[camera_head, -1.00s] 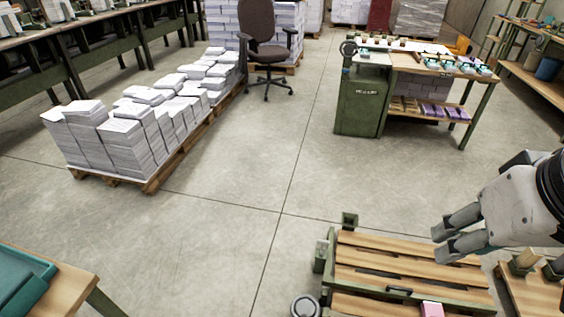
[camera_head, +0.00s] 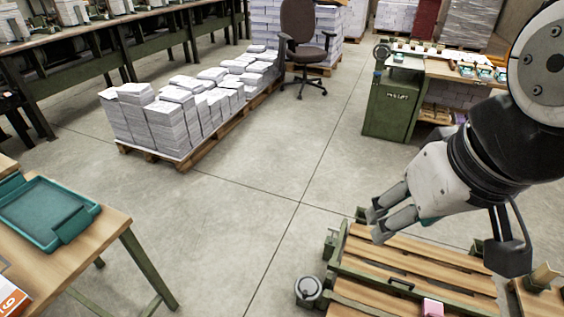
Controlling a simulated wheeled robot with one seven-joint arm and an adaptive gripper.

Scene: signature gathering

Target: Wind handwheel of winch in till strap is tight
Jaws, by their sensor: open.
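My gripper (camera_head: 377,225) is open and empty, its two grey fingers pointing left above the far left end of a low slatted wooden bench (camera_head: 420,262) with a green frame. A grey round, wheel-like part (camera_head: 309,290) sits at the bench's near left side. It may be the winch handwheel, but I cannot tell for sure. It lies below and left of my gripper, well apart from it. Green brackets (camera_head: 331,243) stand at the bench's left edge. I cannot make out a strap.
A pink block (camera_head: 432,308) lies on the bench's near part. A wooden table (camera_head: 106,237) with a teal tray (camera_head: 44,215) stands at left. A pallet of paper stacks (camera_head: 165,125), an office chair (camera_head: 305,45) and a green cabinet (camera_head: 389,107) stand farther back. The floor between is clear.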

